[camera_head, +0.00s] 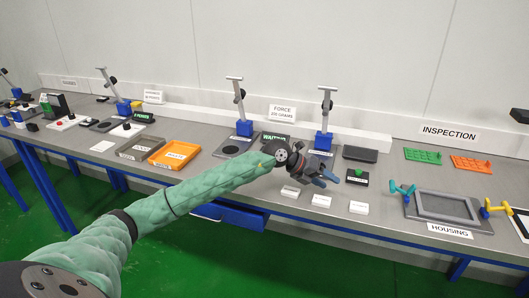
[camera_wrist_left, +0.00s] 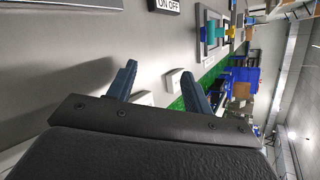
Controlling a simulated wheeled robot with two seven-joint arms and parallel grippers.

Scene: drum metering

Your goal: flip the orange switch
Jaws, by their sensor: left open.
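My left gripper (camera_head: 326,178) is open and empty, above the front part of the grey bench, right of centre in the head view. In the left wrist view its two blue-grey fingers (camera_wrist_left: 158,82) stand apart with nothing between them. I cannot make out an orange switch in either view. A black box with a green button (camera_head: 359,173) stands just right of the gripper. A dark box labelled ON OFF (camera_wrist_left: 166,5) shows at the top of the left wrist view, partly cut off. My right gripper is not in view.
Small white blocks (camera_head: 358,207) lie along the front edge near the gripper. A grey housing tray (camera_head: 447,224) with teal and yellow clamps is to the right. An orange tray (camera_head: 174,154) is at left. Blue-based stands (camera_head: 323,141) rise behind my arm.

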